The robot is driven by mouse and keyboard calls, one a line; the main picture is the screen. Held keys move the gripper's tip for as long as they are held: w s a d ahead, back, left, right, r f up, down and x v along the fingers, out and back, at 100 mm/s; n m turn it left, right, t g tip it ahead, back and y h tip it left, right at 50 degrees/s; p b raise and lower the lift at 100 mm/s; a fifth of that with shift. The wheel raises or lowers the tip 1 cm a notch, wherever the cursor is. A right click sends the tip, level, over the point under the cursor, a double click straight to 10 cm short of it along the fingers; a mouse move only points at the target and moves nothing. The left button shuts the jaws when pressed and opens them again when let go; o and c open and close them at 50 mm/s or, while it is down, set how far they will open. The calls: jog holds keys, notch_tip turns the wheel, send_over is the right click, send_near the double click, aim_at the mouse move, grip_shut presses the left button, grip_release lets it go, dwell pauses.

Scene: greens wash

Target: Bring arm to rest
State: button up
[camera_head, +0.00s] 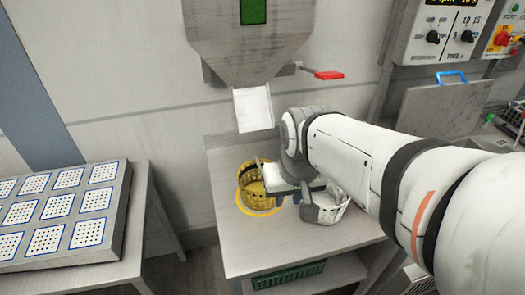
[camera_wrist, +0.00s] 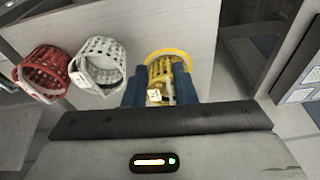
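My gripper (camera_wrist: 165,72) shows two blue fingers apart in the wrist view, with a gap between them. The yellow basket (camera_wrist: 164,56) shows beyond and between the fingers; I cannot tell whether they touch it. A small white piece (camera_wrist: 154,95) shows between the fingers, at the basket's near side. In the head view the yellow basket (camera_head: 258,186) stands upright in a yellow ring on the table, just left of my wrist. My arm (camera_head: 370,165) reaches in from the right, low over the table, and hides the fingertips.
A white basket (camera_head: 333,203) stands right of the yellow one, partly behind my arm. A red basket (camera_wrist: 42,72) shows beyond it in the wrist view. A hopper with a white chute (camera_head: 254,108) hangs above the table (camera_head: 245,243). A side bench with perforated panels (camera_head: 45,240) stands left.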

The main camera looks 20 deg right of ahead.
jog(key=shift+s+a+n, duration=0.35)
jog(key=shift+s+n, duration=0.15)
jog(key=shift+s, duration=0.25)
